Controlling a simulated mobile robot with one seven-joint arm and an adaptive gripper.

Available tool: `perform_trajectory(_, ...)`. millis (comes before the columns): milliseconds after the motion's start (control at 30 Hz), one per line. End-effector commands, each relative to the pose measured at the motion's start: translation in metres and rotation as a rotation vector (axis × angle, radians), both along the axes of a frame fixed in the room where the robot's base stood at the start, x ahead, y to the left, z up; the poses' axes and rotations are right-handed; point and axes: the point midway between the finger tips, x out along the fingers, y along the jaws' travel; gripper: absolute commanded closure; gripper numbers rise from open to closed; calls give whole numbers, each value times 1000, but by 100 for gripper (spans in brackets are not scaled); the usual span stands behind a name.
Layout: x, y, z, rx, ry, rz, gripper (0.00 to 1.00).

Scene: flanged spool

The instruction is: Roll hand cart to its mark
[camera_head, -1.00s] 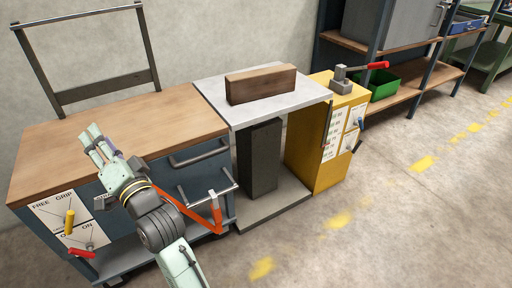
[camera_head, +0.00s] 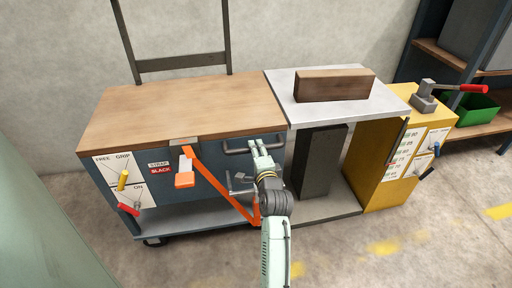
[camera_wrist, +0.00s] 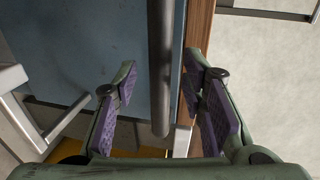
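The hand cart is a blue body with a wooden top (camera_head: 190,104) and wheels below. A grey bar handle (camera_head: 234,151) is on its front at the upper right. My gripper (camera_head: 256,150) is at the right part of this handle. In the wrist view my gripper (camera_wrist: 162,78) is open, with its purple-padded fingers on either side of the grey bar (camera_wrist: 160,60); neither clearly touches it. An orange strap (camera_head: 222,188) runs down the cart's front. A yellow lever (camera_head: 123,180) and a red lever (camera_head: 128,209) are at its left. I cannot identify the cart's mark.
A bench with a pale top (camera_head: 388,98) carrying a wooden block (camera_head: 335,85) stands just right of the cart. A yellow cabinet (camera_head: 378,165) with a red-handled lever (camera_head: 462,88) is beyond it. A wall is behind. The floor in front is open, with worn yellow marks (camera_head: 390,246).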

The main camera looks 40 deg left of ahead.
Motion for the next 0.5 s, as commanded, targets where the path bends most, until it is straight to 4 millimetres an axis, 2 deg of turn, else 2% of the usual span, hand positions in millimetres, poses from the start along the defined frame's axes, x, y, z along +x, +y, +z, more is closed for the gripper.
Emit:
perform_trajectory(200,15,18,-4,1,-1,0,62)
perform_trajectory(500,17,20,-6,0,-1,0,62)
